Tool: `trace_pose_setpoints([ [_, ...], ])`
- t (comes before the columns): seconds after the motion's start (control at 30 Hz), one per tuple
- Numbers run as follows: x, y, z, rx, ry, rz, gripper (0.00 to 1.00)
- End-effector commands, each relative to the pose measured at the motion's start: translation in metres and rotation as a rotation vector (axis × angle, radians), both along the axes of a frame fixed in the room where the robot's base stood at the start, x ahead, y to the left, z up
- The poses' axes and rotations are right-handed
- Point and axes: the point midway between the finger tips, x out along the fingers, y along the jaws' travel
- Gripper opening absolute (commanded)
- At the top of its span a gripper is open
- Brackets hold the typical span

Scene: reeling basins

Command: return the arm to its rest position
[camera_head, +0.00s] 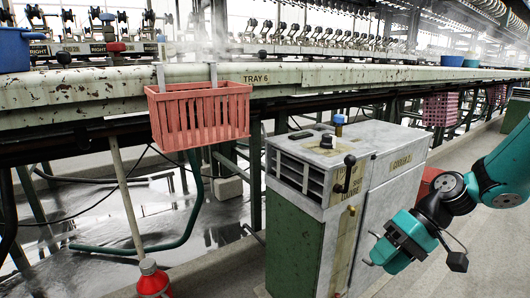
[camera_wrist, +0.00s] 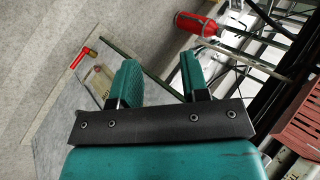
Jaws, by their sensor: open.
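My teal gripper (camera_head: 372,250) hangs at the lower right of the head view, in front of the grey and green cabinet (camera_head: 337,205). In the wrist view its two teal fingers (camera_wrist: 161,75) stand apart with nothing between them, so it is open and empty. My arm comes in from the right edge, bent down at the wrist. Part of the gripper's far side is hidden in the head view.
A red basket (camera_head: 200,115) hangs on the bench rail (camera_head: 330,75) marked TRAY 6. A red bottle-like object (camera_head: 153,280) stands at the lower left; it also shows in the wrist view (camera_wrist: 195,24). Blue basins (camera_head: 14,49) sit on the bench. Floor at lower right is clear.

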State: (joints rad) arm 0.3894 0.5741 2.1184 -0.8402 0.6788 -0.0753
Motion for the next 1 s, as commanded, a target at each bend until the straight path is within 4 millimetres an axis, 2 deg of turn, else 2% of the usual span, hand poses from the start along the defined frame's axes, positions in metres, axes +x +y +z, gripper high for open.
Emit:
trace_pose_setpoints([
  [0.03, -0.011, 0.023, 0.042, -0.046, -0.031, 0.055, 0.42],
  [0.1, -0.031, 0.048, 0.078, -0.107, -0.064, 0.116, 0.42],
  [0.2, -0.064, 0.078, 0.123, -0.182, -0.122, 0.195, 0.42],
  [0.3, -0.096, 0.097, 0.155, -0.237, -0.177, 0.254, 0.42],
  [0.5, -0.149, 0.115, 0.196, -0.304, -0.273, 0.333, 0.42],
  [0.67, -0.185, 0.119, 0.219, -0.335, -0.342, 0.38, 0.42],
  [1.0, -0.184, 0.119, 0.301, -0.337, -0.339, 0.377, 0.42],
])
